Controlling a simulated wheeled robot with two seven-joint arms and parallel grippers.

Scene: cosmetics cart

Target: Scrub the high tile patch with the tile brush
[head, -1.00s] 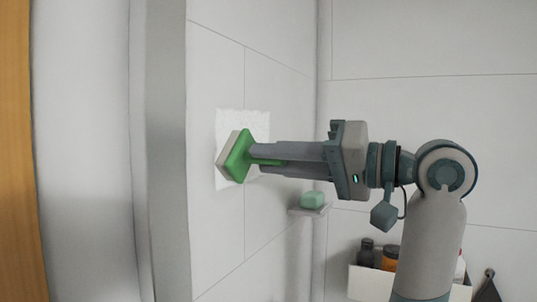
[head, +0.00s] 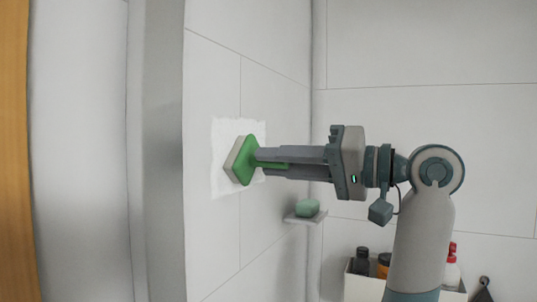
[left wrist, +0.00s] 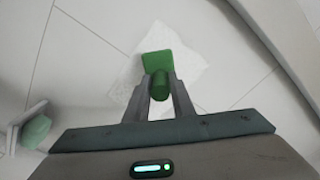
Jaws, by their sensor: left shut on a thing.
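The tile brush (head: 243,160) has a green body and a pale scrubbing side. My left gripper (head: 262,162) is shut on its green handle, and the brush's pale side faces the left wall. The high tile patch (head: 222,182) is a whitish, rough-edged area on that wall, partly hidden behind the brush. Whether the bristles touch the wall I cannot tell for sure. In the left wrist view the brush (left wrist: 160,62) lies over the patch (left wrist: 195,70), with the gripper fingers (left wrist: 160,92) on either side of the handle. My right gripper is not in view.
A green soap (head: 307,207) sits on a small corner shelf (head: 303,218) below the arm. A white caddy (head: 361,288) with several bottles hangs at the lower right. A grey wall edge (head: 158,150) and an orange-brown panel (head: 15,150) stand at the left.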

